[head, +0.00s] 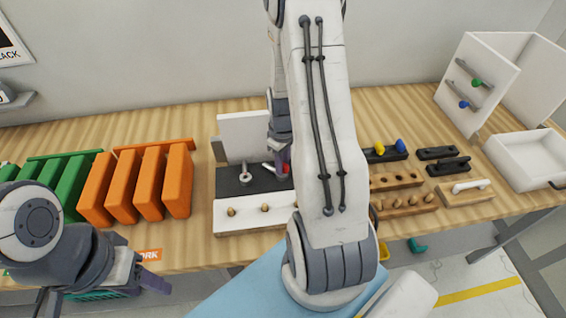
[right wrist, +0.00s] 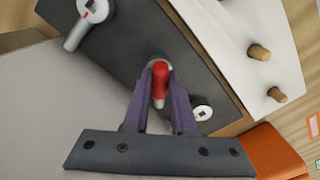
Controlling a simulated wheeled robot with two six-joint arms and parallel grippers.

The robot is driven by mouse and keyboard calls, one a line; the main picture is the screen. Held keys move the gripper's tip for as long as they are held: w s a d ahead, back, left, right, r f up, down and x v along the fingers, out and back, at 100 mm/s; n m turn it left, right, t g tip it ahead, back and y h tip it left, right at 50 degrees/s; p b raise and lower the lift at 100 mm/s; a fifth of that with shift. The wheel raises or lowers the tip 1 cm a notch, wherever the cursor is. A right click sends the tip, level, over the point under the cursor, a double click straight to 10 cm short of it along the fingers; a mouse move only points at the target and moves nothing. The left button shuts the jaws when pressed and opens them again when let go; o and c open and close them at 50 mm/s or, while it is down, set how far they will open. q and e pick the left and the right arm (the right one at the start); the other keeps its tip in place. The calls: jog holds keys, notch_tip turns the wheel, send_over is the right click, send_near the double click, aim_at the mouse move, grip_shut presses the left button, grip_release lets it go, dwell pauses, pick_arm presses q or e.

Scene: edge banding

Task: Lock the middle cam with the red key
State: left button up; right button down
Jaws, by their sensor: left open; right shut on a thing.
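The red key (right wrist: 159,85) is upright between the purple fingers of my right gripper (right wrist: 160,92), which is shut on it. Its far end meets a round metal cam (right wrist: 156,62), the middle one of the row on the dark panel (right wrist: 150,32); whether it is seated in the slot is hidden. Another cam with a metal lever (right wrist: 92,10) is at upper left, and a slotted cam (right wrist: 202,111) at lower right. In the head view my right gripper (head: 281,158) is over the panel (head: 228,186), partly hidden by my arm. My left gripper (head: 152,270) is open and empty near the table's front edge.
Orange bins (head: 150,180) and green bins (head: 72,185) stand left of the panel. Wooden pegs (right wrist: 258,52) stick out of the white board (right wrist: 228,45). Right of my arm are wooden holders (head: 405,204), black handles (head: 448,166), a white drawer (head: 525,160) and a white cabinet (head: 480,75).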

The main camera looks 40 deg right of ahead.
jog(key=m, duration=0.4)
jog(key=shift+w+p, duration=0.1)
jog(key=shift+p, duration=0.2)
jog(key=shift+m, duration=0.4)
jog(key=m, duration=0.4)
jog(key=shift+w+m, duration=0.1)
jog(key=shift+m, duration=0.3)
jog(key=shift+p, duration=0.3)
jog(key=shift+r+p, duration=2.5)
jog(key=shift+r, duration=0.55)
